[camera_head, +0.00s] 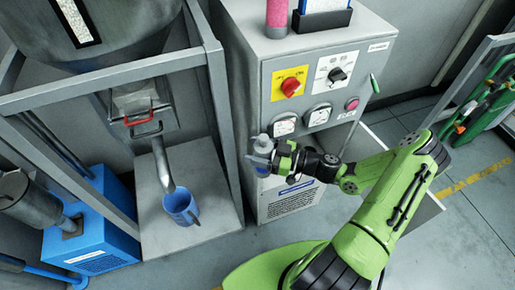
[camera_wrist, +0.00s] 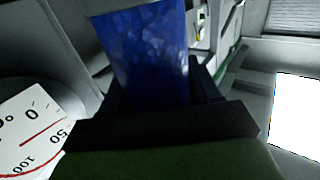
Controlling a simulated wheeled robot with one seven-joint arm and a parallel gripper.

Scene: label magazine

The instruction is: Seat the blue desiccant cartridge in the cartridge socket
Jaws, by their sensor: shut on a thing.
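The blue desiccant cartridge (camera_wrist: 148,50) fills the upper middle of the wrist view, deep blue and mottled. My gripper (camera_wrist: 160,95) is shut on its lower part. In the head view my gripper (camera_head: 279,157) is in front of the grey control cabinet, below its left gauge. The cartridge (camera_head: 261,155) shows there as a small pale and blue piece at the fingertips, roughly upright. I cannot make out the cartridge socket for certain in either view.
The grey cabinet (camera_head: 268,105) carries a red knob (camera_head: 291,86), a black knob (camera_head: 338,74) and gauges. A pink cylinder (camera_head: 277,15) stands on top. Left are a metal frame (camera_head: 100,90), a chute and a blue mug (camera_head: 181,208). Floor is clear at lower right.

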